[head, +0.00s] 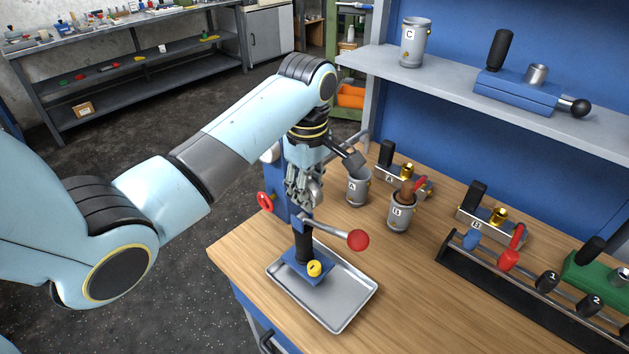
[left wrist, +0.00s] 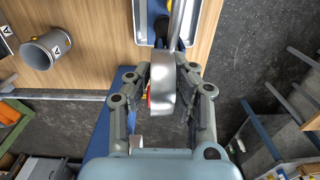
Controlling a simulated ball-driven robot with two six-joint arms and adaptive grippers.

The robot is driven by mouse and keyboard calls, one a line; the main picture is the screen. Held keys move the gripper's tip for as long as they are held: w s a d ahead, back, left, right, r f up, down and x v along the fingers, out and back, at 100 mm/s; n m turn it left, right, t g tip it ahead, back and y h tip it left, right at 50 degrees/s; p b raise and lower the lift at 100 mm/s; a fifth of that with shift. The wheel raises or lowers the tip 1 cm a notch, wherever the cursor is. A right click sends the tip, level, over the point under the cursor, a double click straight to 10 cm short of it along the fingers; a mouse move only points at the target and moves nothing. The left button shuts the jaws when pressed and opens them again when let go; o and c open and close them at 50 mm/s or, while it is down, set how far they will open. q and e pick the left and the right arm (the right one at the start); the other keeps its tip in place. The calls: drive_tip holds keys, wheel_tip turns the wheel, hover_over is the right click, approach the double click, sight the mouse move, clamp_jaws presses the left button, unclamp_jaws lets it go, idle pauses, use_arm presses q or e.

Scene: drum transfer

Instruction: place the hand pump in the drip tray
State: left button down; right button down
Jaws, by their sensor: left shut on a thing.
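In the left wrist view the fingers (left wrist: 165,95) close around the silver pump head (left wrist: 162,85). The pump stands about upright, its base over the back left part of the silver drip tray (head: 343,300). I cannot tell whether the base touches the tray floor. The tray edge also shows in the left wrist view (left wrist: 141,22). My right gripper is not in view.
Grey cup A (head: 357,189) and cup B (head: 401,213), with a brown-handled tool in it, stand behind the tray. A black rack (head: 515,290) lies to the right. Cup C (head: 413,45) and a blue fixture (head: 515,92) sit on the shelf above. The tray's front right is clear.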

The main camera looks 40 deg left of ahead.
sight(306, 230)
use_arm(q)
drive_tip(key=shift+f, duration=1.15)
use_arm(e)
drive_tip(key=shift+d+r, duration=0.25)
use_arm(q)
drive_tip(key=c, duration=1.2)
unclamp_jaws()
drive_tip(key=shift+s+f, duration=0.1)
drive_tip(key=shift+f, duration=0.05)
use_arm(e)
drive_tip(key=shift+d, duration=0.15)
